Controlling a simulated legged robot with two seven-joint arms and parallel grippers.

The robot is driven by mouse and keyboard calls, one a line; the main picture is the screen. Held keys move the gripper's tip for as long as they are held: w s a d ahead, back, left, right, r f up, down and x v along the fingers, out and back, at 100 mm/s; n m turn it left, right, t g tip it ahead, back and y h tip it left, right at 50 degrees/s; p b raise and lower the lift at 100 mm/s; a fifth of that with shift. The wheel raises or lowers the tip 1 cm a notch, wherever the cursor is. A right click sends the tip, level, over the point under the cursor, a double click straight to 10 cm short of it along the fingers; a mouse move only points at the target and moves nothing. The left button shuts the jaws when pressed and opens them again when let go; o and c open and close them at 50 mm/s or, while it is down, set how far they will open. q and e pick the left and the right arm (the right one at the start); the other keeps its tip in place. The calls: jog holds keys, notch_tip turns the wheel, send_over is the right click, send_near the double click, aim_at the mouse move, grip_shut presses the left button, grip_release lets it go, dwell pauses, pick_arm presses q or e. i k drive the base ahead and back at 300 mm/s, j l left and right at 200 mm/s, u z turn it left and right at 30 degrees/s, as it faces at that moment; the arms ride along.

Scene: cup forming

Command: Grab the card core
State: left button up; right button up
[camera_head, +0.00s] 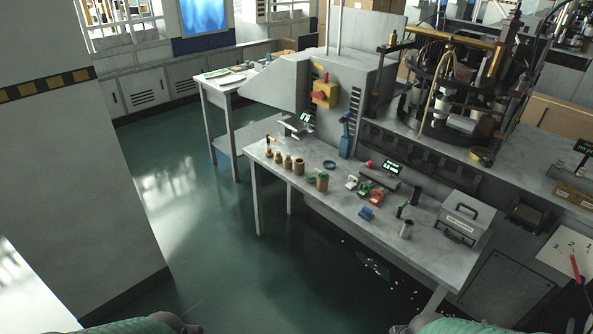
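A row of small brown, cardboard-coloured cylinders stands on the grey workbench (400,245), near its left end. One plain upright cylinder (299,166) has smaller ones (288,161) to its left. A wider brown cylinder with a green top (322,182) stands to the right. I cannot tell for sure which of these is the card core. Only green and dark parts of my two arms show at the bottom edge, well in front of the bench. Neither gripper's fingers are in view.
The bench also holds a blue stand (346,138), green and red clamp-like items (364,188), a blue piece (367,213), a grey cup (406,230) and a grey case (459,218). A large machine (450,85) stands behind. A wall (70,170) rises at left; green floor (200,250) is clear.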

aim_at(299, 167)
jog(key=i+u, duration=0.35)
jog(key=i+l+u, duration=0.1)
jog(key=u, duration=0.25)
jog(key=i+l+u, duration=0.2)
jog(key=u, duration=0.15)
jog(key=i+l+u, duration=0.15)
jog(key=i+l, duration=0.7)
jog(key=i+l+u, duration=0.15)
jog(key=i+l, duration=0.65)
jog(key=l, duration=0.1)
